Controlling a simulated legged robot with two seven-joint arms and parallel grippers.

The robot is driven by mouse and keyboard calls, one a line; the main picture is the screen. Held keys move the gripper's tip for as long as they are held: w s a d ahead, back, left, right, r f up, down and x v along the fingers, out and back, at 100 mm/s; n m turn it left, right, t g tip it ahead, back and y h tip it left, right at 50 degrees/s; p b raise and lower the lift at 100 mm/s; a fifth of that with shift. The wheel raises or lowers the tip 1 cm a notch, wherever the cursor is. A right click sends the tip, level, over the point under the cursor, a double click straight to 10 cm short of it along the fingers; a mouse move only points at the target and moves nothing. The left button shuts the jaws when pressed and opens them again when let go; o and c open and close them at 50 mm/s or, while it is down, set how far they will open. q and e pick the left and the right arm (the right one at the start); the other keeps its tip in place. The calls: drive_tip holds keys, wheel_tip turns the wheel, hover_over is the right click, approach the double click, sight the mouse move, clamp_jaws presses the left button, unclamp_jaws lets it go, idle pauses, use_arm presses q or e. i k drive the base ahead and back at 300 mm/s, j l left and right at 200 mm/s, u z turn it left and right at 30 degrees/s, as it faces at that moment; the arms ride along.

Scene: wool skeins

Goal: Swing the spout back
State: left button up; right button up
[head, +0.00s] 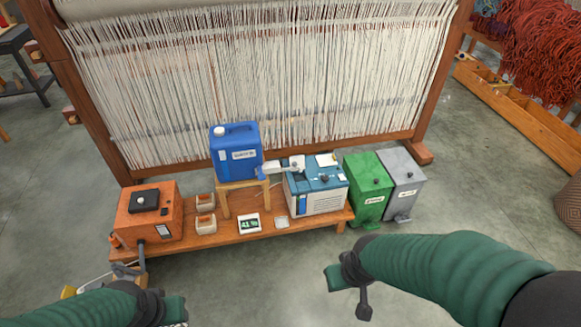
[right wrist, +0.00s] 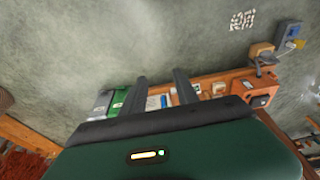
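A blue jug (head: 235,150) with a white cap stands on a small wooden stool (head: 241,186) on the low bench. A pale spout arm (head: 281,168) reaches from the jug's lower right side to above the blue-topped white machine (head: 318,190). My right gripper (head: 334,279) is in front of the bench, below and right of the machine, apart from everything. In the right wrist view its two dark fingers (right wrist: 161,80) stand apart with nothing between them. My left gripper (head: 176,311) is at the bottom edge, partly cut off; its fingers do not show clearly.
The bench (head: 262,232) also holds an orange box (head: 153,218), two small pale containers and a display (head: 249,225). A green bin (head: 367,185) and a grey bin (head: 403,180) stand to the right. A loom (head: 428,80) rises behind. Floor in front is mostly clear.

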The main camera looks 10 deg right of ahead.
sight(294, 163)
drive_tip(key=i+l+u, duration=0.1)
drive_tip(key=i, duration=0.4)
drive_tip(key=i+l+u, duration=0.15)
drive_tip(key=i, duration=0.35)
drive_tip(key=i+l+u, duration=0.1)
drive_tip(key=i+l, duration=0.25)
drive_tip(key=i, duration=0.15)
drive_tip(key=i+l+u, duration=0.1)
drive_tip(key=i+l, duration=0.2)
drive_tip(key=i, duration=0.15)
